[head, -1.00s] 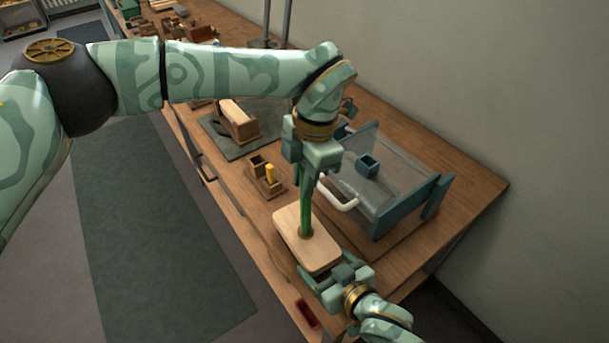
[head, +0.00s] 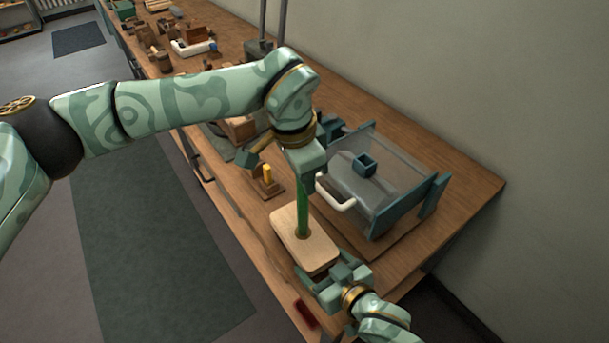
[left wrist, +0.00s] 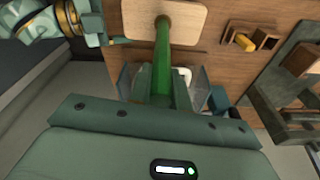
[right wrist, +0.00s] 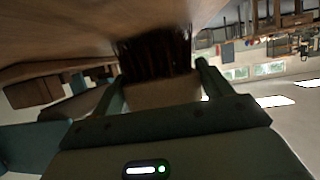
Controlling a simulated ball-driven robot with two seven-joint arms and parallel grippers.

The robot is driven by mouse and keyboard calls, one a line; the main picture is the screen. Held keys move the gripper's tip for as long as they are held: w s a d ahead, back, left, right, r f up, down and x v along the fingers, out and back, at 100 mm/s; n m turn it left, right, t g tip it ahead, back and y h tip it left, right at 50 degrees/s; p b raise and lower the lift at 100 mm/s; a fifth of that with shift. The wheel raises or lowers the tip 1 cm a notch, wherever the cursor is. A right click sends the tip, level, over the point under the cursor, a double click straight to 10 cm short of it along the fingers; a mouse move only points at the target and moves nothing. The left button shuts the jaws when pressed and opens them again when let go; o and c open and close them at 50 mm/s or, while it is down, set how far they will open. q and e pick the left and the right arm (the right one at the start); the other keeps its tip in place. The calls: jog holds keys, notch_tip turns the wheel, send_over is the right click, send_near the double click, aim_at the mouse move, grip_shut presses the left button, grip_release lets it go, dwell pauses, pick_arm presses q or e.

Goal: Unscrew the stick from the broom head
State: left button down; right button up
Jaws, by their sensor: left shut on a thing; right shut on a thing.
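The broom head is a pale wooden block (head: 290,226) near the bench's front edge. Dark bristles (right wrist: 153,52) show beneath it in the right wrist view. The green stick (head: 303,208) stands upright in the block's top and also shows in the left wrist view (left wrist: 163,55). My left gripper (head: 308,180) is shut on the stick's upper part from above. My right gripper (head: 325,276) is shut on the near end of the block; the block also shows between its fingers in the right wrist view (right wrist: 160,92). The joint between stick and block shows no clear gap.
A clear-walled box with teal ends (head: 435,205) and a white handle (head: 335,195) stands close to the right of the stick. A small wooden holder (head: 268,186) with a yellow piece lies to the left. More items line the bench behind.

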pick_arm(q)
jog(key=n, duration=0.3)
jog(key=shift+a, duration=0.1)
jog(key=shift+w, duration=0.1)
jog(key=c, duration=1.3)
grip_release()
